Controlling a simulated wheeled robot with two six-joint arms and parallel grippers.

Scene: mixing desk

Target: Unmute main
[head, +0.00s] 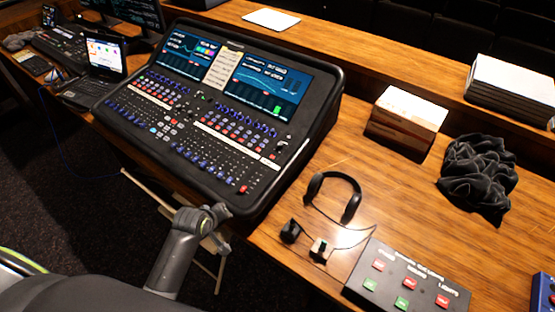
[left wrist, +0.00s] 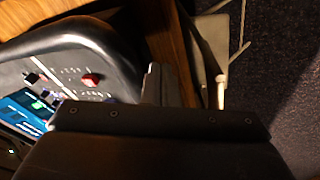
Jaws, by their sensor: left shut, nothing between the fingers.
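The mixing desk (head: 215,188) is a large black console with two lit screens and rows of small knobs, faders and buttons. A red button (head: 244,189) sits alone at its lower right corner. It also shows in the left wrist view (left wrist: 91,79). No label is readable, so I cannot tell which control is main. My left gripper (head: 222,228) is shut and empty, in front of the desk's near edge, below the red button in the picture and apart from it. It shows in the left wrist view (left wrist: 152,84) beside the desk's rounded edge. My right gripper is not in view.
Headphones (head: 335,178), a black control box (head: 395,281) with red and green buttons, a cardboard box (head: 405,118) and a dark crumpled cloth (head: 477,175) lie on the wooden table (head: 330,110) to the right. A laptop (head: 103,57) stands left of the desk.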

